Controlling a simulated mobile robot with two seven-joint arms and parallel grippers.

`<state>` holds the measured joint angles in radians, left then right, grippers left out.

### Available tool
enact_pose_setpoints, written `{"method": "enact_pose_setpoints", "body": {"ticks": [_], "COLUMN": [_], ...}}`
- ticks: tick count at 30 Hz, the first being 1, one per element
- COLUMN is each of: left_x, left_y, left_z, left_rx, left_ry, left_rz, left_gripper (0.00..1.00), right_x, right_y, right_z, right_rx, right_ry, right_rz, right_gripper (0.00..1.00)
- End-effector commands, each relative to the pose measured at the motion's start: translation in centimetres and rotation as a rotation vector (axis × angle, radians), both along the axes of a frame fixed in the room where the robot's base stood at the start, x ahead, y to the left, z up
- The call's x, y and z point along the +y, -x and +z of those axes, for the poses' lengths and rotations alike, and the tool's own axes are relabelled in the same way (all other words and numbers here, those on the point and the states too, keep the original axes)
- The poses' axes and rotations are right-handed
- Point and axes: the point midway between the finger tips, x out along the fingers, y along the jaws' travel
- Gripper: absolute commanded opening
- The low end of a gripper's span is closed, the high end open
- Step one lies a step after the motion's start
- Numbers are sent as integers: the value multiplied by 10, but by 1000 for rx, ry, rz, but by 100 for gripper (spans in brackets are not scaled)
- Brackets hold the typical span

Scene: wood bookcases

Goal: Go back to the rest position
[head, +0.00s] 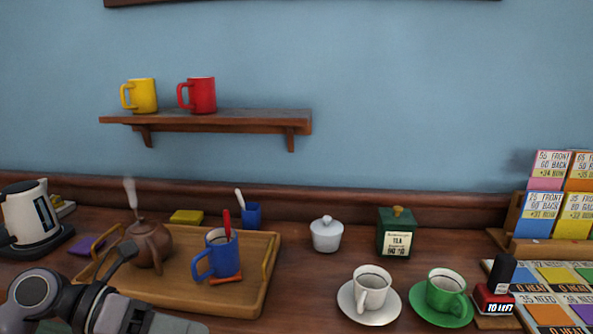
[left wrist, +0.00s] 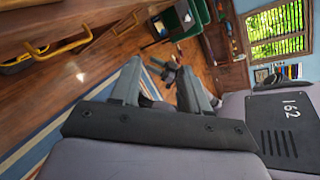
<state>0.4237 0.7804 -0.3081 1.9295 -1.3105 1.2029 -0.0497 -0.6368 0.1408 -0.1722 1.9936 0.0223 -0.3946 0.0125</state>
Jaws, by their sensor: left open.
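My left arm (head: 110,308) comes in at the bottom left of the head view, in front of the wooden tray (head: 262,292) and low in the picture. My left gripper (left wrist: 160,72) shows in the left wrist view with its two grey fingers apart and nothing between them. Behind the fingers are the wooden floor and the room, not the counter. I cannot make out the fingertips clearly in the head view. My right gripper is in neither view.
The tray holds a steaming brown teapot (head: 148,243) and a blue mug (head: 219,256). A white kettle (head: 28,215) stands left. A sugar bowl (head: 327,236), green tea tin (head: 397,235), white cup (head: 372,290) and green cup (head: 446,290) stand right. A shelf (head: 220,121) hangs above.

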Motion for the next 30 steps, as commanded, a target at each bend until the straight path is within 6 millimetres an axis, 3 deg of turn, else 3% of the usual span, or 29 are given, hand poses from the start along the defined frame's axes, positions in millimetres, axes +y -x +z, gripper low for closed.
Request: {"method": "enact_pose_setpoints", "body": {"ticks": [1, 5, 8, 11, 14, 17, 21, 24, 27, 30], "left_x": [-17, -35, -32, -17, 4, 24, 41, 43, 41, 38], "left_y": [5, 4, -4, -14, -18, -10, 30, 68, 98, 116], "left_z": [6, 21, 22, 8, -26, -75, -155, -200, -228, -242], "left_rx": [72, 263, 441, 641, 858, 1091, 1421, 1617, 1748, 1821], "left_ry": [152, 520, 780, 1012, 1209, 1366, 1505, 1543, 1550, 1548], "left_rz": [26, 158, 307, 497, 720, 972, 1342, 1558, 1702, 1779], "left_gripper": [45, 45, 45, 45, 45, 45, 45, 45, 45, 45], "right_x": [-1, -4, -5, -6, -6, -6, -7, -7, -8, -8], "right_y": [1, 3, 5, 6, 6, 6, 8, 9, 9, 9], "right_z": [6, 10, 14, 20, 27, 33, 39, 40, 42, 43], "right_rx": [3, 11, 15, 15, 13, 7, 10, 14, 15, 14], "right_ry": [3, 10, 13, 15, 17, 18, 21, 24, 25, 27], "right_rz": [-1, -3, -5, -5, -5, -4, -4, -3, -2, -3], "right_gripper": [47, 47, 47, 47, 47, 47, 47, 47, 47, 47]}}
